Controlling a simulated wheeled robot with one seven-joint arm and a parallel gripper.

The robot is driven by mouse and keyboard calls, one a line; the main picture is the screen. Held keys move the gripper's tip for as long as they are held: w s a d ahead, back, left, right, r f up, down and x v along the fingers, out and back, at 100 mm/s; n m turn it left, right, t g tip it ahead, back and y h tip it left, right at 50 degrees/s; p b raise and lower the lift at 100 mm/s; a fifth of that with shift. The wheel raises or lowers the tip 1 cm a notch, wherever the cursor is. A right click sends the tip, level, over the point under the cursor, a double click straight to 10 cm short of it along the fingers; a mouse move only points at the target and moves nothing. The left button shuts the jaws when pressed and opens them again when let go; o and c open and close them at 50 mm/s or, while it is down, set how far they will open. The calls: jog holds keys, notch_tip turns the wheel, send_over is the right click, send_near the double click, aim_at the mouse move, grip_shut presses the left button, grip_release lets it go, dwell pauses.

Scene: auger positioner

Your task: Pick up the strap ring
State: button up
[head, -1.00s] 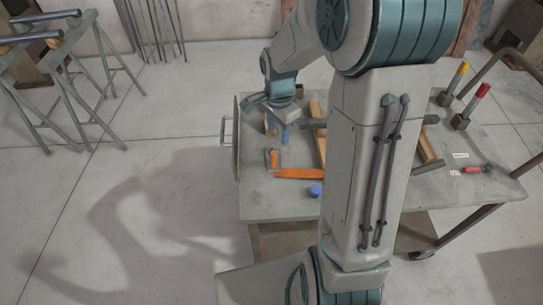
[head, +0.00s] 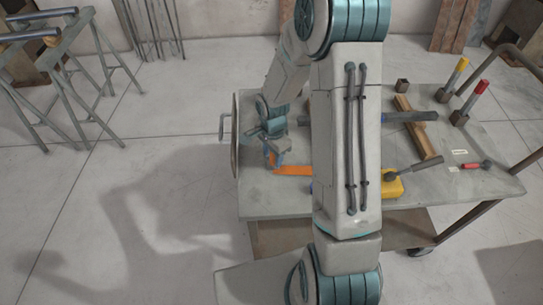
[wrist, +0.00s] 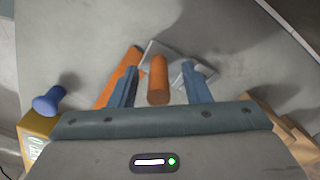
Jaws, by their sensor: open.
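The strap ring (wrist: 158,80) appears to be the piece with an orange cylindrical grip and grey metal on both sides behind it, lying on the grey table top. In the wrist view, my gripper (wrist: 160,72) is open, with one blue finger on each side of the orange grip. Gaps show between the grip and both fingers. I cannot tell the exact height of the fingertips.
A long orange bar (head: 292,170) lies close beside the ring, passing behind my left finger in the wrist view. A blue knob (wrist: 47,101) and a yellow block (head: 393,186) are nearby.

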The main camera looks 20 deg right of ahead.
jog(key=shift+f, duration=0.6)
grip_shut()
jog(key=shift+r, duration=0.1)
